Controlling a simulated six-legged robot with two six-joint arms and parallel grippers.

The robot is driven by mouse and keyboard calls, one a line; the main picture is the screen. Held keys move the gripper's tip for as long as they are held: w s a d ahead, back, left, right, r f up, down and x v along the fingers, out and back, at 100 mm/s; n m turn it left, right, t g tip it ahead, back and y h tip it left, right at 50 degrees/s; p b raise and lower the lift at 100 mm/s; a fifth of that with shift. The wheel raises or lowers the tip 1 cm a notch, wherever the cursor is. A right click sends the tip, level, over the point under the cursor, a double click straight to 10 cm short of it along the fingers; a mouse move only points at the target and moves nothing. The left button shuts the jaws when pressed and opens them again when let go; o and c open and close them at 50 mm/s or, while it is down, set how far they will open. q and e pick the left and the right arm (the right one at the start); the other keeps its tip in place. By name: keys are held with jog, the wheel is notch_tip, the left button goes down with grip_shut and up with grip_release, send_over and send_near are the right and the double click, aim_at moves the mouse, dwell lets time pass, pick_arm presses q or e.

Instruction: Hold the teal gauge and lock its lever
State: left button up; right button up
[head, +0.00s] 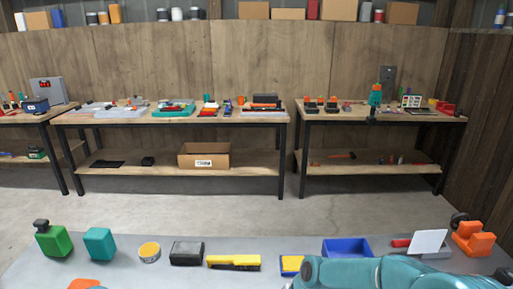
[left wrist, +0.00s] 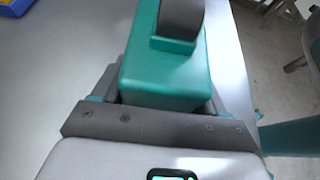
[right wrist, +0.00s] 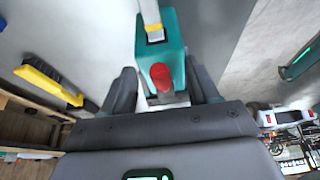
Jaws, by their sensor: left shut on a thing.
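The teal gauge (left wrist: 165,75) is a block with a dark grey round part on top. In the left wrist view it sits between the fingers of my left gripper (left wrist: 162,88), which is shut on it. The right wrist view shows a teal body (right wrist: 176,52), seemingly the same gauge, with a red button, a yellow band and a pale lever-like bar (right wrist: 149,12) rising from it. My right gripper (right wrist: 163,84) has its fingers apart, with the teal body just beyond and between them; contact is unclear. The head view shows neither gripper clearly.
On the grey table stand a green bottle-like item (head: 53,240), a teal block (head: 99,243), a yellow round tin (head: 149,252), a dark box (head: 187,253), a yellow brush (head: 233,262), a blue tray (head: 347,246) and an orange item (head: 473,238). Workbenches stand farther back.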

jog(key=shift+r, duration=0.1)
jog(key=shift+v, duration=3)
pick_arm(q)
jog(key=o, duration=1.1)
jog(key=shift+c, duration=0.2)
jog(key=shift+a+r, duration=0.35)
jog(key=shift+a, duration=0.1)
jog(key=p+v, duration=0.2)
jog(key=v, duration=0.5)
jog(key=shift+r+p, duration=0.4)
jog(key=shift+r, duration=0.05)
pick_arm(e)
notch_tip(320, 180, up, 3)
jog(key=shift+f, duration=0.2)
